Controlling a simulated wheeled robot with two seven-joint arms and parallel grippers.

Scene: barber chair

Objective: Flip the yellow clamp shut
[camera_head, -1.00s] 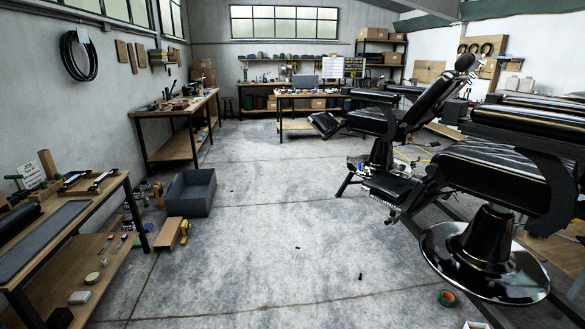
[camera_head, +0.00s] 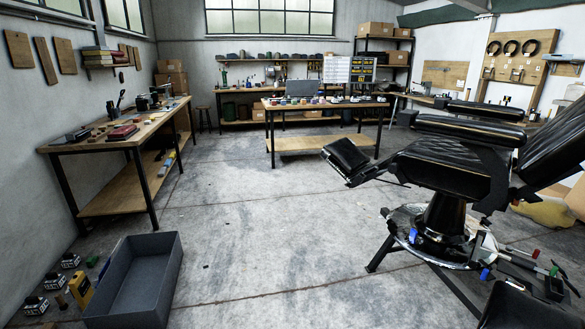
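I cannot make out a yellow clamp for certain. A small yellow object (camera_head: 80,290) stands on the floor at the lower left, beside the grey crate; it is too small to tell whether it is a clamp. A larger yellow shape (camera_head: 545,213) lies at the right behind the barber chair and does not look like a clamp. Neither of my grippers shows in the head view.
A grey open crate (camera_head: 133,305) sits on the floor at the lower left. A workbench (camera_head: 100,143) stands along the left wall, another table (camera_head: 320,104) at the back. The black barber chair (camera_head: 445,165) fills the right. The middle floor is clear.

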